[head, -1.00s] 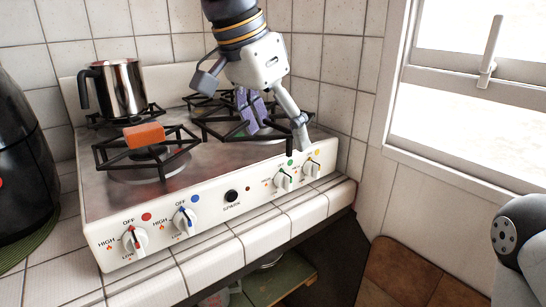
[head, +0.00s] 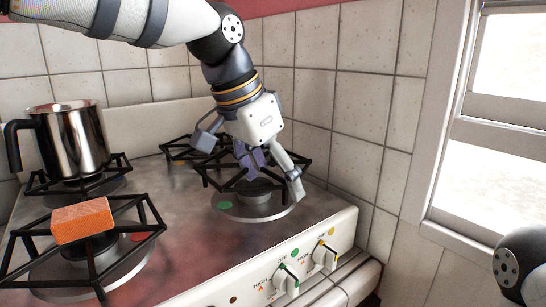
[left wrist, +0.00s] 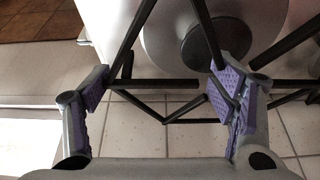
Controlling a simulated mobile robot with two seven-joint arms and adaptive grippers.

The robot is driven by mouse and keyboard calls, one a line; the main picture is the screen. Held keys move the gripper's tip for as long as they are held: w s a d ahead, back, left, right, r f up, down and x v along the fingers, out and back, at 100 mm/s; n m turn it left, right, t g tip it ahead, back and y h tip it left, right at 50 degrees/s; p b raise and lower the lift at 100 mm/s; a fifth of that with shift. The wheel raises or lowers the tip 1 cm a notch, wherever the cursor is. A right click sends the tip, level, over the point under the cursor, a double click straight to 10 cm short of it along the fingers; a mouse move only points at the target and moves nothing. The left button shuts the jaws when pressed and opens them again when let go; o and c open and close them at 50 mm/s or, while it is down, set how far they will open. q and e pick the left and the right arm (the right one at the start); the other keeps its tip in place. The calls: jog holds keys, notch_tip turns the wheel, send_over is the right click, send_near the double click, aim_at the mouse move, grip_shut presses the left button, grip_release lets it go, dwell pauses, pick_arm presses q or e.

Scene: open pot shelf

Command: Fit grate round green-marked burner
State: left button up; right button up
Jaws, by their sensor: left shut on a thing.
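A black wire grate (head: 222,184) is held by my left gripper (head: 268,170) over the front right burner (head: 255,206). The burner is a round metal plate with a dark cap, and a green mark (head: 225,205) lies at its left side. The grate looks raised above the plate and set toward its back; the exact gap is hard to judge. In the left wrist view the grate's bars (left wrist: 165,85) run between the purple-padded fingers of the gripper (left wrist: 162,98), and the dark burner cap (left wrist: 203,45) shows beyond them. My right gripper is out of view.
An orange block (head: 82,220) rests on the front left grate (head: 110,268). A steel pot (head: 72,140) stands on the back left burner. Another grate (head: 178,150) lies behind the held one. Tiled walls and a window (head: 500,130) bound the right; knobs (head: 287,280) line the front.

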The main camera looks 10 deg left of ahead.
pick_arm(q)
jog(key=shift+f, duration=0.6)
jog(key=shift+f, duration=0.25)
dwell(0.6)
jog(key=o, duration=1.5)
jog(key=shift+a+r, duration=0.1)
jog(key=v, duration=1.2)
